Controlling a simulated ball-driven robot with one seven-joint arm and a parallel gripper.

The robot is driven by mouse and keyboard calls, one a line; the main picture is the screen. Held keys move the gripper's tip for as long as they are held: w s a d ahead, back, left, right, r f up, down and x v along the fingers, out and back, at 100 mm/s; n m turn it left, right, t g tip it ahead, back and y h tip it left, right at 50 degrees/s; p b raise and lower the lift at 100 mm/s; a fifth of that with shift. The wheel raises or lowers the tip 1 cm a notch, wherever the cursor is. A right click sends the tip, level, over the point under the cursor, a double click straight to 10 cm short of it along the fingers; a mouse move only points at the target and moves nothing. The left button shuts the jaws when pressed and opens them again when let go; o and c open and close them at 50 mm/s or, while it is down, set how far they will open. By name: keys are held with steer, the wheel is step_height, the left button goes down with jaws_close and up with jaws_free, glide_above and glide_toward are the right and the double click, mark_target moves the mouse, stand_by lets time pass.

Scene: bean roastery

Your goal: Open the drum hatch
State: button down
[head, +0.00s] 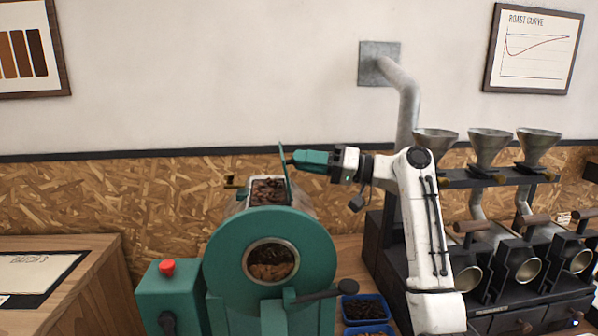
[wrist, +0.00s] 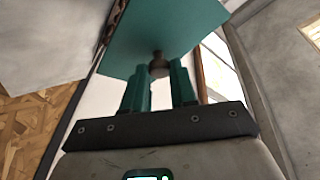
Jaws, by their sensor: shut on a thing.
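The drum roaster (head: 224,250) is a green machine with a round front window showing beans. Its hatch (head: 284,172) is a thin green panel standing about upright at the right edge of the top opening. Dark beans (head: 268,190) show in that opening. My gripper (head: 292,160) reaches in from the right and is shut on the hatch's knob. In the wrist view the hatch panel (wrist: 165,35) fills the top, and its dark round knob (wrist: 158,66) sits between the two green fingers of my gripper (wrist: 160,82).
A red button (head: 167,267) tops the green box at the roaster's left. Two blue trays (head: 363,309) lie to its right. A dark machine with metal funnels (head: 488,146) stands at the right, near a grey wall pipe (head: 408,105). A wooden table (head: 95,265) is at the left.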

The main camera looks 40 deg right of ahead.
steer(key=shift+s+d+f+m+t+y+b, duration=0.15)
steer(key=shift+d+f+m+t+y+b, duration=0.3)
steer(key=shift+b, duration=0.55)
steer(key=shift+s+d+f+m+t+y+b, duration=0.1)
steer(key=shift+s+f+m+t+y+b, duration=0.15)
steer(key=shift+t+b, duration=0.6)
steer(key=shift+s+d+f+m+t+y+b, duration=0.1)
steer(key=shift+d+f+m+t+y+b, duration=0.2)
steer(key=shift+b, duration=0.8)
steer(key=c, duration=0.9)
jaws_free()
